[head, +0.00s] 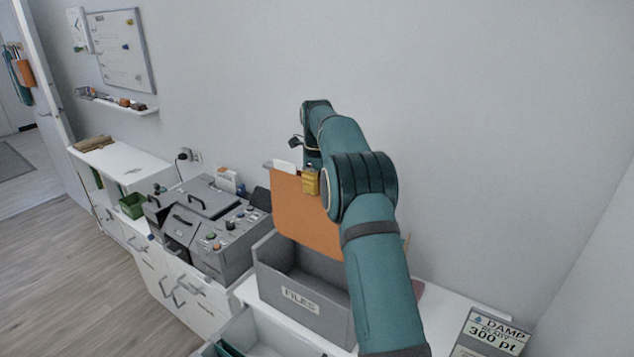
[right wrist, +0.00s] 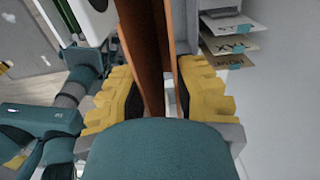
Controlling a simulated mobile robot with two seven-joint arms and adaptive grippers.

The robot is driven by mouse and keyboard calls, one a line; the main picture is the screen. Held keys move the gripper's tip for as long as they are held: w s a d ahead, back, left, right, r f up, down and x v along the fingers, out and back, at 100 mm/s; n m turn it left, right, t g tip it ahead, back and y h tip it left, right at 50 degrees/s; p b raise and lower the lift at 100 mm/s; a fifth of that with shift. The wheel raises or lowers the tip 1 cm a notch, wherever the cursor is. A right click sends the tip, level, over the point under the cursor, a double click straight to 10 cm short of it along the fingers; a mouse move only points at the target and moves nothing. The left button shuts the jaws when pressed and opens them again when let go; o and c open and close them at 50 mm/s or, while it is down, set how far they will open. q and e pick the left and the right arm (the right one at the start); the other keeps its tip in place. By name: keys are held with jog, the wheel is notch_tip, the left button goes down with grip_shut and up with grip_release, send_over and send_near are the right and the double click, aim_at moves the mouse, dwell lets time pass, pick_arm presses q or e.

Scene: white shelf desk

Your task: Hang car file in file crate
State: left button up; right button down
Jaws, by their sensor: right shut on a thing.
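The orange car file (head: 305,218) hangs upright, with a white tab (head: 284,167) at its top edge. My right gripper (head: 311,182) is shut on its upper part, and its yellow fingers stand on both sides of the file (right wrist: 145,50) in the right wrist view. The grey file crate (head: 318,312), labelled FILES, stands on the white desk. The file's lower edge is at the crate's back part; I cannot tell whether it is above or inside the rim. My right arm hides the crate's right side.
A grey machine (head: 225,235) with knobs stands left of the crate. An open drawer (head: 250,335) is below the crate. A grey sign (head: 487,335) is at the lower right. The wall rises close behind. Lettered panels (right wrist: 230,42) show in the right wrist view.

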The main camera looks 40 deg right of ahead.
aim_at(317, 248)
jog(key=shift+f+b, duration=3.5)
jog(key=shift+f, duration=4.9)
jog(key=shift+f+b, duration=0.45)
jog(key=shift+f, duration=1)
jog(key=shift+f, duration=0.4)
jog(key=shift+f+b, duration=0.3)
jog(key=shift+f, duration=0.3)
jog(key=shift+f, duration=1.15)
